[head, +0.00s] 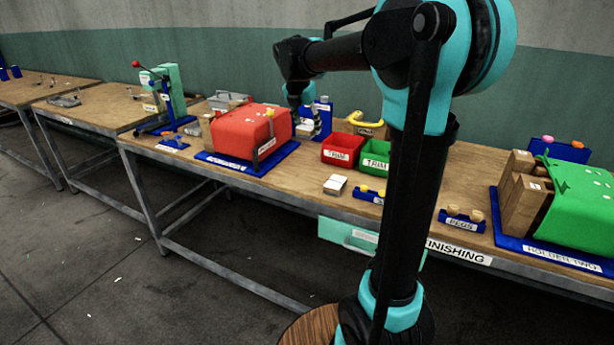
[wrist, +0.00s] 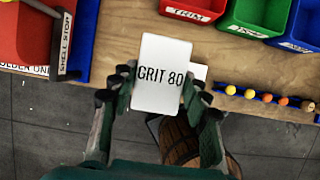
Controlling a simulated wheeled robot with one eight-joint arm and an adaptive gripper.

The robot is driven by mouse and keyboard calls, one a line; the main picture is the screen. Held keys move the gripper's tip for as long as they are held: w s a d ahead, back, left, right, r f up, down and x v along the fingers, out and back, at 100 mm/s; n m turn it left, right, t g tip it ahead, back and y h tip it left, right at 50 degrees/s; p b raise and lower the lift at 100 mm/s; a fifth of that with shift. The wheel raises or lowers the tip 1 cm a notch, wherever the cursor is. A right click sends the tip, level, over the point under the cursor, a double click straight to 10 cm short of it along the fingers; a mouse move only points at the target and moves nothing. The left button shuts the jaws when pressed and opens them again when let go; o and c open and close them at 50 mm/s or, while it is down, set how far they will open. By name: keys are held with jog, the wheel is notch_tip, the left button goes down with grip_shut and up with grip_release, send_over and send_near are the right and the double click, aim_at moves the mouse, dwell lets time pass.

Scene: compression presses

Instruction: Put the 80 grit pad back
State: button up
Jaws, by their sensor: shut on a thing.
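The 80 grit pad (wrist: 159,92) is a white block lettered "GRIT 80". In the wrist view my gripper (wrist: 160,88) is shut on it, one finger at each side, and the label faces the camera. It is held over the front edge of the wooden bench (wrist: 130,15). Another pale block (head: 335,185) lies on the bench near the front edge, partly hidden behind the held pad in the wrist view.
A red shell (head: 252,130) on a blue base stands left of the bins. A blue rack of pegs (wrist: 265,98) lies along the front edge. A green holder (head: 580,205) stands at right.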

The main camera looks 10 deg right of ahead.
aim_at(309, 180)
notch_tip(309, 180, down, 18)
jog(key=shift+a+r, duration=0.1)
dwell(0.4)
jog(key=o, duration=1.1)
jog(key=shift+f, duration=0.2)
jog(key=v, duration=1.2)
jog(key=s+d+f+m+y, duration=0.1)
jog(key=s+d+f+m, duration=0.1)
jog(key=s+f+m, duration=0.4)
jog(key=s+d+f+m+y, duration=0.1)
jog(key=s+f+m, duration=0.4)
jog(key=s+m, duration=0.6)
jog(key=s+d+f+m, duration=0.4)
jog(key=s+f+m, duration=0.2)
jog(key=s+m, duration=0.3)
jog(key=shift+d+f+m+y, duration=0.1)
jog(key=shift+f+m+y, duration=0.1)
jog(key=shift+m, duration=0.5)
jog(key=shift+f+m+y, duration=0.15)
jog(key=shift+m+y, duration=0.05)
jog(key=shift+m, duration=0.5)
